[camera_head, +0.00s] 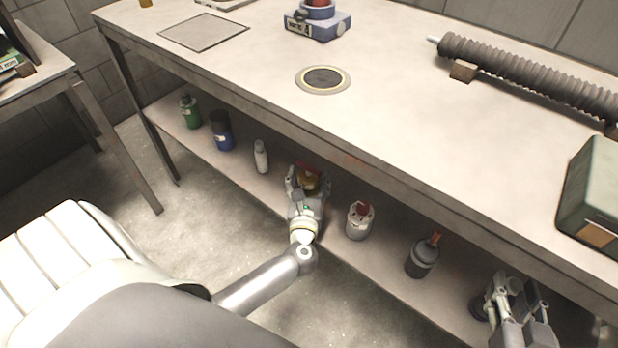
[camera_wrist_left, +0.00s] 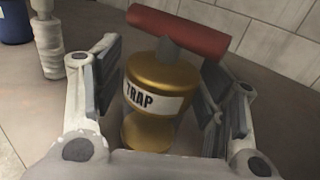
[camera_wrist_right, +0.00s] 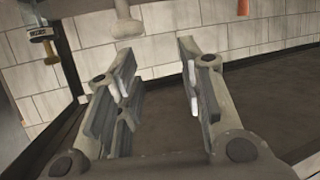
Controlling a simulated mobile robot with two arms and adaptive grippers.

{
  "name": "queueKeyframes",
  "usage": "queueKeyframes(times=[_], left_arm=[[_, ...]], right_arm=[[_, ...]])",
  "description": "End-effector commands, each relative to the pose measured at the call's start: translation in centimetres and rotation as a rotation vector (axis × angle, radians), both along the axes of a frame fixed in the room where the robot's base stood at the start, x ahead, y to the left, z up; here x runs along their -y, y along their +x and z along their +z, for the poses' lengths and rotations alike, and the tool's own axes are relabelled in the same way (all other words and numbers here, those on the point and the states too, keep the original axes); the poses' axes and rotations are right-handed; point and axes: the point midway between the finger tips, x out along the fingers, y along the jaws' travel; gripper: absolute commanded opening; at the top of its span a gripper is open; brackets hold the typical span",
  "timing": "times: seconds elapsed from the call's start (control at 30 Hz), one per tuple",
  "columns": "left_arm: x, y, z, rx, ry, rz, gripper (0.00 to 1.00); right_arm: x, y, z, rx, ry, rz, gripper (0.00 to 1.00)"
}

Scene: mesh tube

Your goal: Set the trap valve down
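The trap valve has a gold body with a "TRAP" label and a red bar handle, seen large in the left wrist view (camera_wrist_left: 155,88). In the head view it shows small (camera_head: 308,184), partly hidden by my left gripper (camera_head: 306,182), at the lower shelf's (camera_head: 285,203) front. My left gripper's fingers are wide apart on either side of the valve, with a thin gap visible at the right side. The valve's narrow foot appears to be on the shelf surface. My right gripper (camera_head: 517,288) is open and empty; its spread fingers also show in the right wrist view (camera_wrist_right: 160,90).
On the shelf stand a green bottle (camera_head: 190,112), a blue can (camera_head: 222,131), a white bottle (camera_head: 261,157), a white red-topped container (camera_head: 360,220) and a dark bottle (camera_head: 424,257). The tabletop (camera_head: 400,130) overhangs the shelf and holds a ribbed tube (camera_head: 530,77).

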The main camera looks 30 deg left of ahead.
Motion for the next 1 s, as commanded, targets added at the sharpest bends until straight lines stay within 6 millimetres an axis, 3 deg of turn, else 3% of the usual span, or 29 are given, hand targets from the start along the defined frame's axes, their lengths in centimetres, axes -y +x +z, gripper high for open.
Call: queueKeyframes(times=[0.4, 0.5, 0.8, 1.0], left_arm=[[0.0, 0.0, 0.2, 0.0, 0.0, 0.0, 0.69], [0.2, -0.3, 0.3, -0.002, -0.001, -0.001, 0.69], [3.5, -6.4, 0.2, -0.004, -0.002, 0.0, 0.69], [5.2, -9.2, 0.2, -0.002, -0.001, 0.0, 0.69]], right_arm=[[0.0, -0.1, -0.1, -0.015, -0.002, 0.0, 0.36], [0.4, -0.9, -1.4, -0.082, -0.017, -0.005, 0.36], [1.2, -2.5, -3.6, -0.223, -0.051, -0.015, 0.36], [1.5, -3.2, -4.4, -0.27, -0.062, -0.019, 0.36]])
